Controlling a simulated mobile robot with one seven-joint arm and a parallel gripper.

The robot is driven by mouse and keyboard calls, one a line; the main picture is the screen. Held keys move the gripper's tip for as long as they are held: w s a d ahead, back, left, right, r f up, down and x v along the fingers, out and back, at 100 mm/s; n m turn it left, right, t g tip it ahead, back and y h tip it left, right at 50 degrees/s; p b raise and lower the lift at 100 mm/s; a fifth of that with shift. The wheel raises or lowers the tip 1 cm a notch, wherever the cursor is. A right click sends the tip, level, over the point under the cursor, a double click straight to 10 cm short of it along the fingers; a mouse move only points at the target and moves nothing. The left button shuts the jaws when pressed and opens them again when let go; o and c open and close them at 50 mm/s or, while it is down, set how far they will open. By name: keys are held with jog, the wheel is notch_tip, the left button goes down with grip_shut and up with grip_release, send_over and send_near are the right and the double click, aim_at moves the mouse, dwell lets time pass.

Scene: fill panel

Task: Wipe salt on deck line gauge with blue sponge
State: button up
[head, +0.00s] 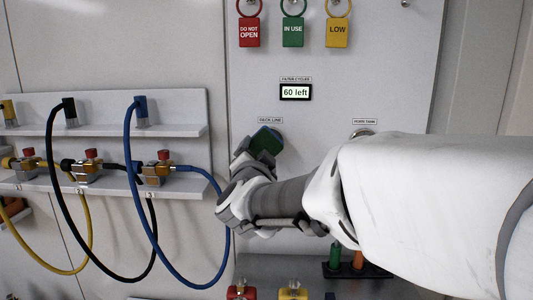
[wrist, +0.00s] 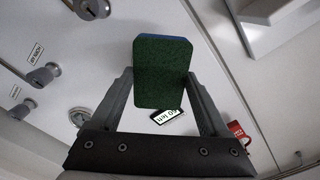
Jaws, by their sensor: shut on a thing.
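My gripper (wrist: 162,78) is shut on the sponge (wrist: 162,72), whose dark green face and blue edge show between the two fingers in the wrist view. In the head view, the sponge (head: 266,141) is just under the deck line label (head: 270,120), in front of the panel. The deck line gauge is mostly or wholly hidden behind the sponge and my gripper in the head view. I see no salt on it. Whether the sponge touches the gauge I cannot tell.
A "60 left" display (head: 295,92) is above the label. Red (head: 249,33), green (head: 292,33) and yellow (head: 338,33) tags hang at the top. A second gauge (head: 362,132) is partly behind my arm. A blue hose (head: 133,190) loops close left of my gripper.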

jog(key=shift+s, duration=0.1)
jog(key=s, duration=0.2)
jog(key=shift+s, duration=0.4)
dwell(0.5)
